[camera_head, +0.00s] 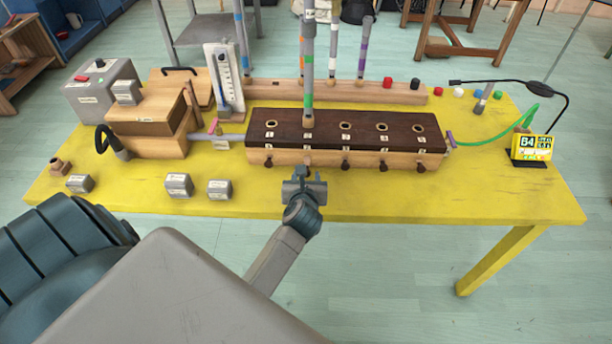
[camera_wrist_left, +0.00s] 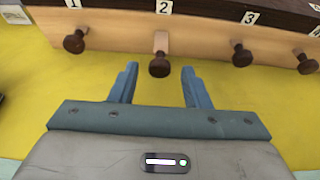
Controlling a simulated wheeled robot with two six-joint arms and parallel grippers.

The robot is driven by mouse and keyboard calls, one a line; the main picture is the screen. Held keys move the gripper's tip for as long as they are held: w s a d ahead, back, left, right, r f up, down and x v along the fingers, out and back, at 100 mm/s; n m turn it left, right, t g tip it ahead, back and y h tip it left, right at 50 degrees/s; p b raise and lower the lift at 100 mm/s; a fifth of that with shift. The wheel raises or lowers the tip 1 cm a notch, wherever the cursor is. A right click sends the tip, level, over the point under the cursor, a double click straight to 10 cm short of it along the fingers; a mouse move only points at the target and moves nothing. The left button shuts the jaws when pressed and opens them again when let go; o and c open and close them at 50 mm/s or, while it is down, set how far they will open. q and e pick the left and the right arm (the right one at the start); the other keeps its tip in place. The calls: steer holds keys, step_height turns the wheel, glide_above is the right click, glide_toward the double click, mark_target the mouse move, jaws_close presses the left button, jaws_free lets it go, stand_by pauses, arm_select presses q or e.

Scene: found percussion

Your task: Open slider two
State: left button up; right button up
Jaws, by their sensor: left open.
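The long wooden chest (camera_head: 345,157) with a dark top stands mid-table. Its front has a row of dark round slider knobs under number labels. Slider two's knob (camera_wrist_left: 159,65) sits under label 2 (camera_wrist_left: 162,7) in the left wrist view. My left gripper (camera_head: 304,180) is at the front of the chest by that knob. It also shows in the left wrist view (camera_wrist_left: 159,70), open and empty. The knob appears between its fingertips, with gaps on both sides. Whether the fingers reach past the knob in depth is unclear. My right gripper is not in view.
Knob 1 (camera_wrist_left: 74,41) and knob 3 (camera_wrist_left: 241,56) flank knob two. A striped pipe (camera_head: 308,75) stands upright at the chest's second hole. Small grey blocks (camera_head: 179,186) lie at the front left. The yellow table (camera_head: 500,200) is clear at front right.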

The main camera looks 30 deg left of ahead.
arm_select(q)
steer(key=b+v, duration=0.1)
steer(key=v, duration=0.8)
steer(key=shift+s, duration=0.25)
steer(key=shift+d+r, duration=0.15)
